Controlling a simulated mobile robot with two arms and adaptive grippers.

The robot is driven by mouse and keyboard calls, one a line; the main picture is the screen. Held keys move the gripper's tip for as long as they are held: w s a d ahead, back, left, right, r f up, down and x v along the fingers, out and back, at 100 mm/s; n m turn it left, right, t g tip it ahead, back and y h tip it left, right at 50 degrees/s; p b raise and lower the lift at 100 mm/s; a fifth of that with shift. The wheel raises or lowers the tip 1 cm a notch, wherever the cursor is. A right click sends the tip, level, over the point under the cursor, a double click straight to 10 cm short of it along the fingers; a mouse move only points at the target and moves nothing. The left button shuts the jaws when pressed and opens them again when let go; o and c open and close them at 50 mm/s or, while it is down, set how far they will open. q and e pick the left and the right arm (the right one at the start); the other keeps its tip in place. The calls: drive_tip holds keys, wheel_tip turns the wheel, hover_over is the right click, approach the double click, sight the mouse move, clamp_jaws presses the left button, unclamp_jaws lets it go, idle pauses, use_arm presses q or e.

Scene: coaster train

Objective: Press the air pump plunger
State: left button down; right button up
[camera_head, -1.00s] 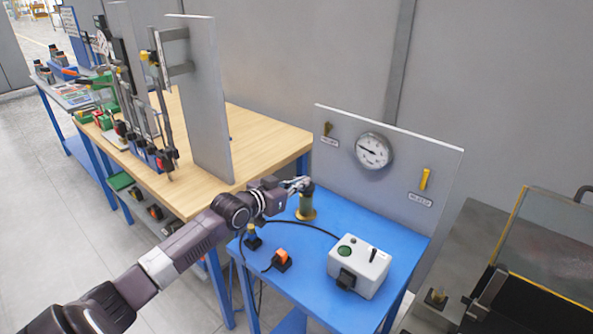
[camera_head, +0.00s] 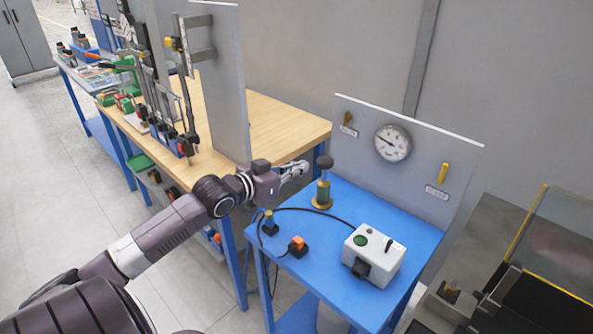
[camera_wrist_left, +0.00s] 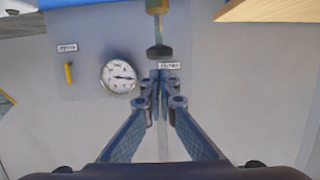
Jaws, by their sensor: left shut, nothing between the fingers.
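The air pump (camera_head: 322,190) stands upright on the blue table, with a brass-coloured body and a dark round plunger knob (camera_head: 325,162) raised on a thin rod. My left gripper (camera_head: 303,166) is shut and empty, a little left of the knob and apart from it. In the left wrist view the gripper (camera_wrist_left: 160,75) has its fingertips together, and the dark knob (camera_wrist_left: 159,52) shows just beyond them with the brass body (camera_wrist_left: 157,6) at the top edge. My right gripper is not in view.
Behind the pump stands a grey panel with a round gauge (camera_head: 393,143) and a yellow lever (camera_head: 443,173). A white control box (camera_head: 373,255), an orange button (camera_head: 297,246) and a cable lie on the blue table (camera_head: 330,282). A wooden bench (camera_head: 285,130) stands at the left.

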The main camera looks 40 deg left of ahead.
use_arm(q)
drive_tip(key=shift+s+r, duration=0.15)
drive_tip(key=shift+s, duration=0.3)
drive_tip(key=shift+r, duration=0.15)
idle(0.5)
wheel_tip(320, 180, up, 5)
drive_tip(key=p, duration=0.4)
drive_tip(key=shift+s, duration=0.1)
